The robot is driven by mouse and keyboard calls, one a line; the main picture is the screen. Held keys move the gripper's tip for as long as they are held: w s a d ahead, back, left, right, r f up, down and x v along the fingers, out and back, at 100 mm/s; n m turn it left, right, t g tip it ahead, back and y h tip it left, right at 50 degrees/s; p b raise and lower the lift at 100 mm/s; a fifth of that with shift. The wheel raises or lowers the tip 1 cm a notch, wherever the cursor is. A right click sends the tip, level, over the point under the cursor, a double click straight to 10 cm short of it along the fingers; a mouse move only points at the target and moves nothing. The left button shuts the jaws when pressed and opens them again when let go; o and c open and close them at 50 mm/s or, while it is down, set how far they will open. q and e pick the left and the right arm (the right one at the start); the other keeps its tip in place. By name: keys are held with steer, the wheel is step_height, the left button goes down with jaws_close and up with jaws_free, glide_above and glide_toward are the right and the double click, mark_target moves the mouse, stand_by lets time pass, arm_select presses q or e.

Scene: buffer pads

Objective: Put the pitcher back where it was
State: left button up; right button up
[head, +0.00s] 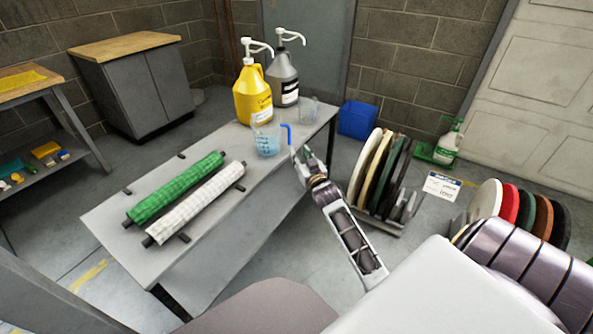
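The clear pitcher (266,141) has a bluish tint, markings on its side and a blue handle on its right. It looks upright at the right long edge of the grey table (205,243). My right gripper (295,157) reaches in from the lower right, with its fingertips at or close to the pitcher's handle. The fingers are too small to tell whether they are open or shut on the handle. My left gripper is out of view.
A yellow pump jug (252,97), a grey pump jug (284,80) and a clear beaker (309,109) stand behind the pitcher. Green (177,187) and white (196,203) rolls lie at the table's near-left part. A rack of round pads (378,175) stands on the floor at right.

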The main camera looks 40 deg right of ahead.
steer(key=shift+a+f, duration=0.1)
steer(key=s+a+f+n+g+y, duration=0.25)
steer(key=s+a+f+g, duration=0.35)
steer(key=s+a, duration=0.4)
steer(key=s+a+f+n+g+y, duration=0.1)
steer(key=s+a+f+g+y, duration=0.2)
steer(key=s+a+f, duration=0.7)
steer(key=s+a+n+g+y, duration=0.1)
steer(key=s+a+g, duration=0.3)
steer(key=s+a, duration=0.4)
steer(key=s+n, duration=0.1)
steer(key=s, duration=0.2)
steer(key=shift+s+r, duration=0.2)
